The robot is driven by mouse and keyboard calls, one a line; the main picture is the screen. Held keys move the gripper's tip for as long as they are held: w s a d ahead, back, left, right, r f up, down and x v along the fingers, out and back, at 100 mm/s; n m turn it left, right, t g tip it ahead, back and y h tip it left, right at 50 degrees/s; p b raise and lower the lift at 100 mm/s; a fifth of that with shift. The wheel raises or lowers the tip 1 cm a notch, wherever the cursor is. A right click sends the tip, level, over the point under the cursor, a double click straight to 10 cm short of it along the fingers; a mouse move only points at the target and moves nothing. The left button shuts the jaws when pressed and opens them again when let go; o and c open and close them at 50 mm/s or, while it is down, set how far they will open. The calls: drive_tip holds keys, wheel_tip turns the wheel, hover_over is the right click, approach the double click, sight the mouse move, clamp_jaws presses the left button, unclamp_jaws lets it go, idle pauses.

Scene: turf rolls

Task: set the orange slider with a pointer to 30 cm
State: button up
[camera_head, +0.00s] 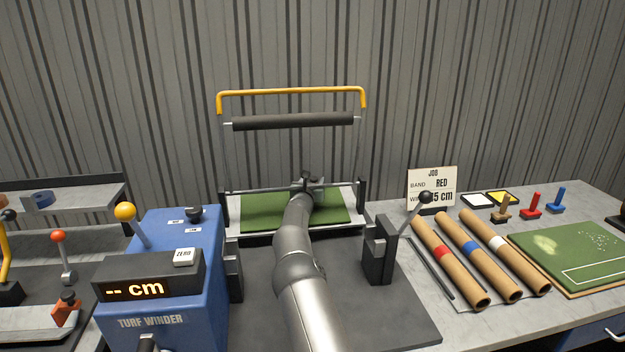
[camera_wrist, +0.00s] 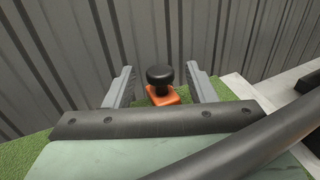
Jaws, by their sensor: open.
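The orange slider (camera_wrist: 172,98) shows in the wrist view as a small orange block with a black round knob (camera_wrist: 160,74) on top. My gripper (camera_wrist: 160,88) is open, with its two grey fingers apart on either side of the knob and a gap on each side. In the head view my gripper (camera_head: 307,184) is over the far part of the green turf (camera_head: 258,212), and my arm hides most of the slider there. The pointer and any scale marks cannot be made out. The display (camera_head: 135,289) reads "-- cm".
A dark bar (camera_wrist: 150,122) crosses the wrist view in front of the slider. A raised roller with a yellow handle (camera_head: 290,91) stands behind. The blue turf winder (camera_head: 180,255) is left. The job card (camera_head: 433,188), cardboard rolls (camera_head: 480,255) and black-knobbed lever (camera_head: 424,198) are right.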

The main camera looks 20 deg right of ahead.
clamp_jaws()
drive_tip(key=shift+w+a, duration=0.2)
drive_tip(key=shift+a, duration=0.7)
drive_tip(key=shift+w+a, duration=0.2)
drive_tip(key=shift+a, duration=0.65)
drive_tip(key=shift+w+a, duration=0.2)
drive_tip(key=shift+a, duration=0.7)
unclamp_jaws()
drive_tip(key=shift+a, duration=0.15)
